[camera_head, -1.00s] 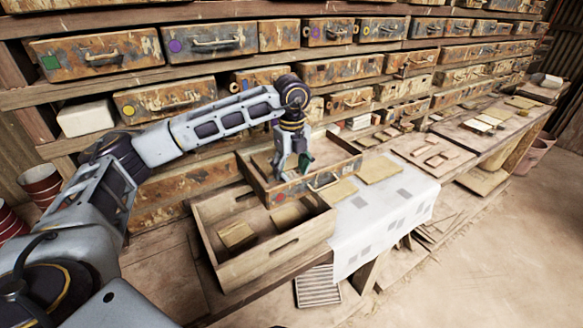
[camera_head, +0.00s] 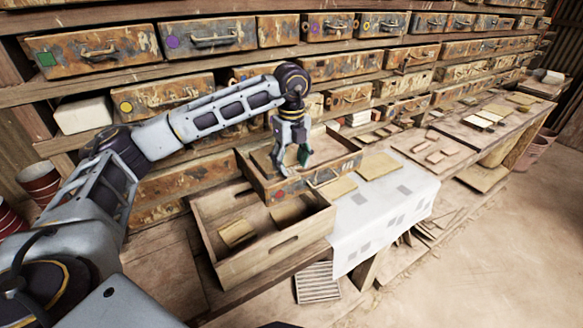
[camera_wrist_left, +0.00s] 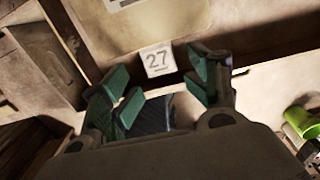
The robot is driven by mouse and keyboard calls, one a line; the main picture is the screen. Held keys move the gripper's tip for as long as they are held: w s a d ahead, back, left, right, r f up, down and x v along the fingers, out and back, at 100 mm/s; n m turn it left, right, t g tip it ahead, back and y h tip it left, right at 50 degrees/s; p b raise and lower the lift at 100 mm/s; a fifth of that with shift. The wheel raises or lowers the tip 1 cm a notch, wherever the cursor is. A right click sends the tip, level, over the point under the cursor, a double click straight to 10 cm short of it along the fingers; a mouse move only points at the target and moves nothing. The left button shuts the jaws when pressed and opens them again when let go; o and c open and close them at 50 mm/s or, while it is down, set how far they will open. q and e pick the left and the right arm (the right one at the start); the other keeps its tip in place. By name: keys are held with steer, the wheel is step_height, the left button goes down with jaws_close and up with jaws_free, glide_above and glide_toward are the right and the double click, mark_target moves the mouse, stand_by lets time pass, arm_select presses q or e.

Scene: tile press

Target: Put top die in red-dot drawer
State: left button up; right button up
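The red-dot drawer (camera_head: 330,174) is pulled out from the shelf under the bench rows, with its red dot on the front's left end. My left gripper (camera_head: 291,160) points down over the open drawer. Its green fingertips stand apart in the left wrist view (camera_wrist_left: 165,95), with a dark, ridged patch visible between them; I cannot tell what it is. A wooden block (camera_head: 237,234), possibly a die, lies in the wooden crate in front of the drawer. I cannot tell which object is the top die. My right gripper is not seen.
The open crate (camera_head: 262,267) stands right in front of the drawer. A white printed sheet (camera_head: 375,222) and flat tiles (camera_head: 378,166) lie to its right. A "27" label (camera_wrist_left: 157,60) and a bright green object (camera_wrist_left: 302,122) show in the wrist view.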

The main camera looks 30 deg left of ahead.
arm_select(q)
step_height(320, 180, up, 10)
steer(key=shift+d, duration=0.15)
stand_by(0.4)
steer(key=shift+s+f, duration=0.1)
steer(key=shift+f, duration=0.05)
stand_by(0.4)
